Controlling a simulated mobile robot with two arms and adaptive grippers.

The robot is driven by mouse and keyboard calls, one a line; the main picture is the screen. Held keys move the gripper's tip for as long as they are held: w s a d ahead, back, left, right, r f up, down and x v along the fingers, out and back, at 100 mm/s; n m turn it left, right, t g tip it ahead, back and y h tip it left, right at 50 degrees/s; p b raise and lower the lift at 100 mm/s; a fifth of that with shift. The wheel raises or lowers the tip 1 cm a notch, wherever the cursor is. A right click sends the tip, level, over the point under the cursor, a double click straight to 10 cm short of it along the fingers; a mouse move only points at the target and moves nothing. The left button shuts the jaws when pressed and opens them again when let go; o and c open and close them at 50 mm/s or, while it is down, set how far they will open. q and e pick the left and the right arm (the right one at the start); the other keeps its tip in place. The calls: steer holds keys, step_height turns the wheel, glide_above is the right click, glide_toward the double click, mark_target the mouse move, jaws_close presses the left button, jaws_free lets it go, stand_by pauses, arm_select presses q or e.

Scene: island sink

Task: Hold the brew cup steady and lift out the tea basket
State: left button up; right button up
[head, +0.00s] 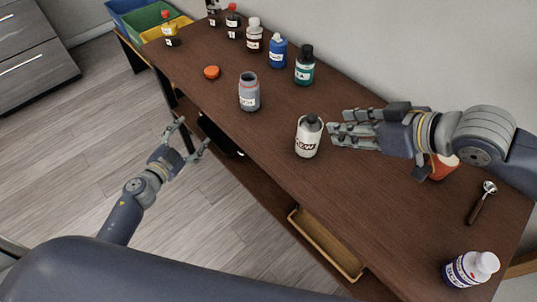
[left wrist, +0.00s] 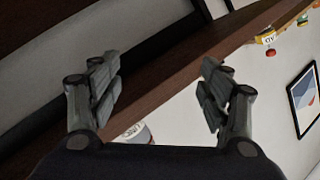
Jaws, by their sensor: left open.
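No brew cup or tea basket can be made out for certain. An orange and white object (head: 443,166) on the table is mostly hidden behind my right gripper, so I cannot tell what it is. My right gripper (head: 331,130) is over the table, its fingertips just right of a white bottle with a black cap (head: 308,138). I cannot tell whether its fingers are apart or together. My left gripper (head: 193,134) is open and empty, off the table's left long edge. Its spread fingers also show in the left wrist view (left wrist: 160,92).
The brown table (head: 250,150) holds an uncapped grey jar (head: 249,94), an orange cap (head: 211,72), a teal bottle (head: 304,67), a blue bottle (head: 278,53), a scoop (head: 481,203) and a white bottle (head: 470,268). A tray (head: 325,245) sits below the front edge.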

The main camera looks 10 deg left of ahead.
arm_select(q)
step_height(320, 180, up, 11)
steer(key=w+d+m+t+h, duration=0.1)
steer(key=w+d+m+h, duration=0.1)
steer(key=d+m+h, duration=0.1)
steer(key=n+g+h, duration=0.2)
steer(key=g+h, duration=0.3)
steer(key=h, duration=0.3)
glide_toward(298, 143)
steer(key=shift+x, duration=1)
steer(key=shift+w+d, duration=0.15)
steer(key=shift+d, duration=0.05)
steer(key=x, duration=1)
steer(key=shift+f, duration=0.1)
steer(key=c, duration=1.2)
